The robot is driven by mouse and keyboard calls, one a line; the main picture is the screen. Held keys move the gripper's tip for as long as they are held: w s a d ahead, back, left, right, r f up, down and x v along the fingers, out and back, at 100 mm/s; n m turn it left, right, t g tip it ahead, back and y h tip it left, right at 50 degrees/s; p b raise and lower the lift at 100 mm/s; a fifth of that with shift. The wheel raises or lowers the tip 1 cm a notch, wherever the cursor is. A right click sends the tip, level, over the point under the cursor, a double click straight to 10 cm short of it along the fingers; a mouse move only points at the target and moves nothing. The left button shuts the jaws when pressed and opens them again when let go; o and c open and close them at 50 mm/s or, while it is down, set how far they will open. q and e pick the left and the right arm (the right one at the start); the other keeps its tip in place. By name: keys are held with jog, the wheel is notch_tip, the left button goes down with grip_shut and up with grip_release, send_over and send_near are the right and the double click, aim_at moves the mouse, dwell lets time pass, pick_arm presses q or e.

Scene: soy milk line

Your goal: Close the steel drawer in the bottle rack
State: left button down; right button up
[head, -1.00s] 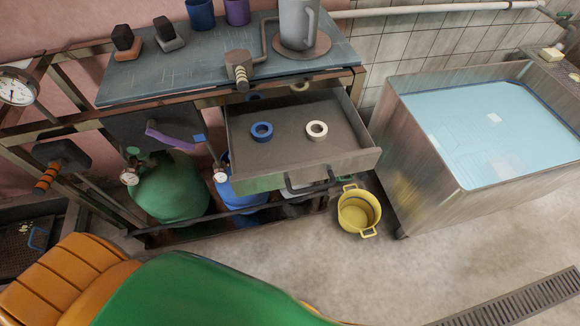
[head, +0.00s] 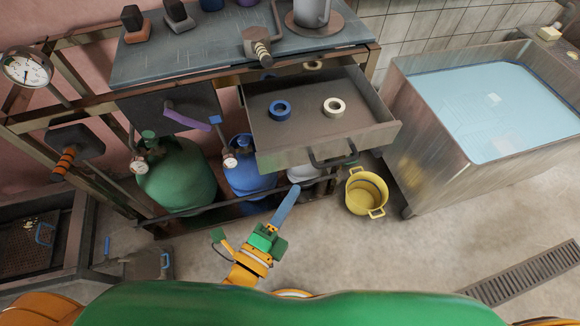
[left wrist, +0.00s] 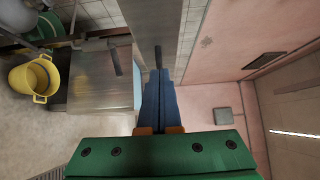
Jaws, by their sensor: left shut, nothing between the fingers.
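The steel drawer (head: 300,140) is pulled out from under the rack's top. A dark bar handle (head: 333,157) is on its front. A blue ring (head: 280,110) and a white ring (head: 333,106) lie inside it. The bottle rack (head: 110,106) holds a green bottle (head: 178,178) and a blue bottle (head: 248,176). My left gripper (head: 294,190) is shut and empty, pointing up toward the drawer, below and left of the handle in the picture, apart from it. Its blue fingers (left wrist: 160,75) lie together in the left wrist view. My right gripper is not in view.
A yellow pot (head: 366,190) stands on the floor below the drawer's right corner; it also shows in the left wrist view (left wrist: 34,78). A steel tank (head: 432,160) of pale blue liquid stands to the right. The rack's lower rail (head: 230,211) crosses before the bottles. Floor in front is clear.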

aim_at(301, 157)
pick_arm(q)
jog(key=w, duration=0.5)
jog(key=shift+w+d+p, duration=0.25)
jog(key=shift+w+p, duration=0.1)
jog(key=shift+p, duration=0.05)
jog(key=shift+w+a, duration=0.2)
jog(key=shift+w, duration=0.25)
